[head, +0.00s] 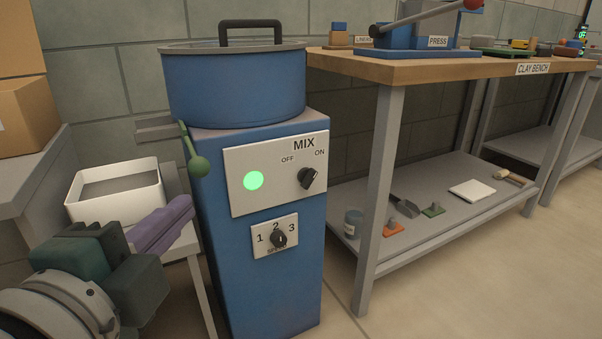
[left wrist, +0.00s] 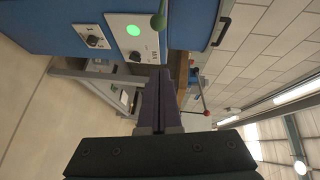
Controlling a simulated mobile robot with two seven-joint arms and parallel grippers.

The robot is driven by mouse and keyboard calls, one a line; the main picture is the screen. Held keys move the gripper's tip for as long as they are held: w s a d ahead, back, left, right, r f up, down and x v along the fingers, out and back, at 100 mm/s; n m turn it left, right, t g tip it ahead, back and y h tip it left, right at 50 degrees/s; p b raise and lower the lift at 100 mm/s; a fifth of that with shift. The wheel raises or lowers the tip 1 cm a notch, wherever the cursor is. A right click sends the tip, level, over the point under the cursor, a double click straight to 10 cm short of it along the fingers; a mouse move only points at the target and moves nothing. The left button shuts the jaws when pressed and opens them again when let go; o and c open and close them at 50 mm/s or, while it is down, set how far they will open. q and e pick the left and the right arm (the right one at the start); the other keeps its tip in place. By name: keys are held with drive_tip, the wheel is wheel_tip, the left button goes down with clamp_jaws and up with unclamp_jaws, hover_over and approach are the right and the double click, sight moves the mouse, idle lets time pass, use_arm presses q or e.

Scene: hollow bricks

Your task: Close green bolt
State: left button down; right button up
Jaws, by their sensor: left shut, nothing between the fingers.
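The green bolt (head: 199,166) is a thin green handle with a round knob at its lower end. It hangs at the left edge of the blue mixer (head: 262,260), just below the drum (head: 237,92). In the left wrist view its knob (left wrist: 159,20) shows at the top, beyond the fingertips. My left gripper (head: 188,204) has purple fingers and is shut and empty. It is below and left of the green knob in the head view, apart from it. In the left wrist view the shut fingers (left wrist: 160,78) point toward the mixer. My right gripper is not in view.
The mixer panel (head: 237,202) carries a lit green lamp (head: 253,181), an OFF/ON knob (head: 308,177) and a numbered dial (head: 278,239). A white tray (head: 72,207) stands left on a small stand. The clay bench (head: 475,68) stands right, with several items on its lower shelf.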

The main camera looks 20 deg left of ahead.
sight(193, 156)
use_arm(q)
drive_tip(key=w+a, duration=0.2)
drive_tip(key=w, duration=0.1)
drive_tip(key=w+a+f, duration=0.1)
drive_tip(key=w+a, duration=0.1)
drive_tip(key=w, duration=0.1)
drive_tip(key=w+a, duration=0.1)
drive_tip(key=w, duration=0.3)
drive_tip(key=shift+w+a+f+b, duration=0.1)
drive_tip(key=shift+a+f+b, duration=0.3)
drive_tip(key=shift+w+a, duration=0.1)
drive_tip(key=w+a, duration=0.1)
drive_tip(key=a, duration=0.1)
drive_tip(key=w+a, duration=0.1)
drive_tip(key=w, duration=0.1)
drive_tip(key=w+a, duration=0.1)
drive_tip(key=a, duration=0.1)
drive_tip(key=shift+w+a+f+b, duration=0.15)
drive_tip(key=shift+w+a+b, duration=0.15)
drive_tip(key=shift+a, duration=0.05)
